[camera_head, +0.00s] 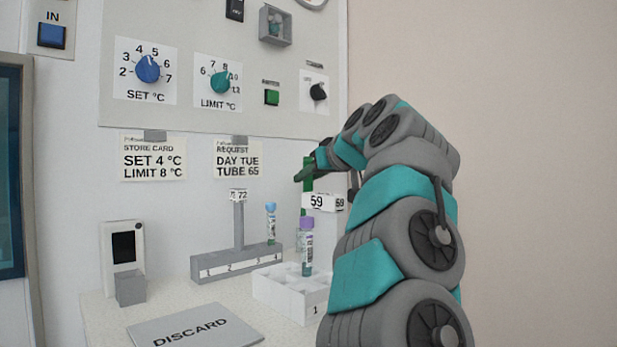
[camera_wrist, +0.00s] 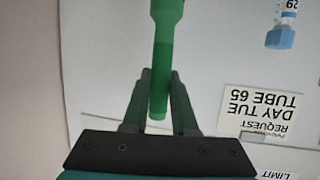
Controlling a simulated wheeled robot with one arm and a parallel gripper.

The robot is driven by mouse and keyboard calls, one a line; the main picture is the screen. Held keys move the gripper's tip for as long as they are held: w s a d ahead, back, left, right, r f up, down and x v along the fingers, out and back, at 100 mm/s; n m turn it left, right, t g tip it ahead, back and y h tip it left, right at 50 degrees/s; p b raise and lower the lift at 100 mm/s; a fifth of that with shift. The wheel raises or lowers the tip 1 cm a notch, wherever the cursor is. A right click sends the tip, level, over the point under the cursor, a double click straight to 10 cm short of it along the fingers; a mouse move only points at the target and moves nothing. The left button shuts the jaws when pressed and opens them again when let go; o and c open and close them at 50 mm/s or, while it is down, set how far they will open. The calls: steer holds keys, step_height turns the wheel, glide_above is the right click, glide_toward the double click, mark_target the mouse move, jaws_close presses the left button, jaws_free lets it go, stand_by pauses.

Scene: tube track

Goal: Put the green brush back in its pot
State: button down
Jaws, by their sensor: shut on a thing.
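The green brush (camera_head: 307,185) is upright, held above the worktop in front of the wall. My gripper (camera_head: 309,175) is shut on it, with the fingers on both sides of its shaft. In the wrist view the brush (camera_wrist: 164,50) runs from the top edge down between the two fingers (camera_wrist: 160,95). Its far end goes out of that frame. I cannot make out the brush's pot in either view; my arm covers the right part of the worktop.
A white rack (camera_head: 290,307) with a purple-capped tube (camera_head: 307,240) stands below the gripper. A label reading 59 (camera_head: 317,202) is close by. Behind are a grey tube holder (camera_head: 215,265) and a blue-capped tube (camera_head: 270,222). A DISCARD plate (camera_head: 194,328) lies in front.

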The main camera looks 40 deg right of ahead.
steer(key=shift+f, duration=0.15)
steer(key=shift+f+b, duration=0.85)
steer(key=shift+b, duration=0.25)
steer(key=c, duration=0.6)
jaws_free()
steer(key=v, duration=0.6)
steer(key=shift+s+a+r+b, duration=0.15)
steer(key=shift+s+r+b, duration=0.05)
steer(key=shift+s+b, duration=0.1)
steer(key=shift+s+r, duration=0.15)
steer(key=shift+s, duration=0.4)
